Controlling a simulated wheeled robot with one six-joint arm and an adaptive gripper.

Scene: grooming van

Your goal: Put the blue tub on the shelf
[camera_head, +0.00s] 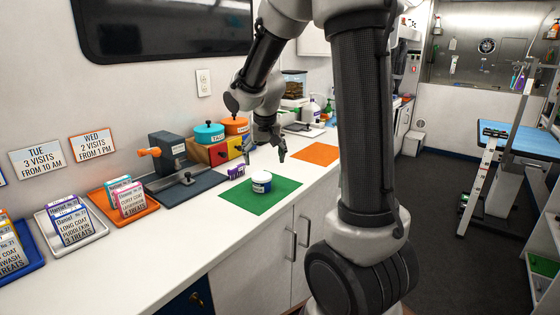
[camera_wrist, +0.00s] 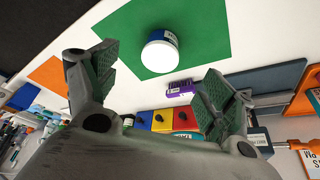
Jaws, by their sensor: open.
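A small tub (camera_head: 261,183) with a white lid and a dark blue band stands upright on a green mat (camera_head: 240,200) on the white counter. My gripper (camera_head: 265,154) is open and empty above the tub, with its fingers pointing down and apart from it. In the wrist view the tub (camera_wrist: 160,52) shows beyond the spread fingers (camera_wrist: 160,75), on the green mat (camera_wrist: 205,30). I cannot tell which surface is the shelf.
Behind are a dark tool on a base (camera_head: 185,182), coloured boxes (camera_head: 215,150) with teal and orange pots, and card trays at left. An orange mat (camera_head: 316,153) is bare. A blue-topped table (camera_head: 520,138) stands right.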

